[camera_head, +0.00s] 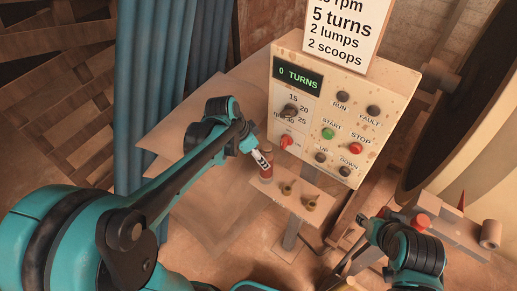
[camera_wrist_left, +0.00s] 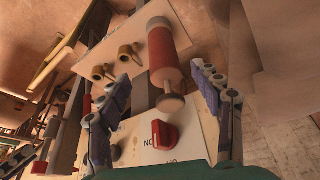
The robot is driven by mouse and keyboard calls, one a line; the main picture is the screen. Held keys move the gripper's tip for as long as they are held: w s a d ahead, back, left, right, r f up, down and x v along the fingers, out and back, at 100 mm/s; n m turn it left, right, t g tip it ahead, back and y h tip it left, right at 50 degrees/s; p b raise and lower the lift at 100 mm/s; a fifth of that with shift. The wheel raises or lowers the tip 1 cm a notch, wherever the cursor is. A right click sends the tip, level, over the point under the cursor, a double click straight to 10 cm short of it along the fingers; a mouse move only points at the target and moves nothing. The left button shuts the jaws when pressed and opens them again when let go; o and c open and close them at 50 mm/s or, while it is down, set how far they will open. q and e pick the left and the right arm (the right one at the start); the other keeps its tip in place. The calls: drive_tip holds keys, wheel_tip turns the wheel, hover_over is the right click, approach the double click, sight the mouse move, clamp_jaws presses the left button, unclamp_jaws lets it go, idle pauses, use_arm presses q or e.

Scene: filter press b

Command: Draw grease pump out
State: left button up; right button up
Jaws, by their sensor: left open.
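The grease pump (camera_head: 266,172) has a red body and stands at the left end of a small tan shelf (camera_head: 299,203) under the control panel. In the left wrist view the red pump (camera_wrist_left: 163,50) shows with a round brownish knob (camera_wrist_left: 172,104) at its near end. My left gripper (camera_head: 256,155) is at the pump. In its own view the left gripper (camera_wrist_left: 160,97) is open, with a finger on either side of the pump's knob end and gaps between.
Two brass fittings (camera_head: 298,195) stand beside the pump on the shelf. The control panel (camera_head: 342,115) with knobs and buttons rises behind; its red knob (camera_wrist_left: 164,135) is close to my left fingers.

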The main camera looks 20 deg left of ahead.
sight(267, 174)
use_arm(q)
drive_tip(key=shift+m, duration=0.5)
drive_tip(key=shift+w+b+x, duration=0.2)
drive_tip(key=shift+b+x, duration=0.4)
drive_tip(key=shift+x, duration=1.55)
drive_tip(key=shift+w+b+x, duration=0.2)
drive_tip(key=shift+b+x, duration=0.35)
drive_tip(key=shift+x, duration=1.65)
drive_tip(key=shift+r, duration=0.15)
drive_tip(key=shift+r+h, duration=0.1)
drive_tip(key=shift+h, duration=0.2)
clamp_jaws()
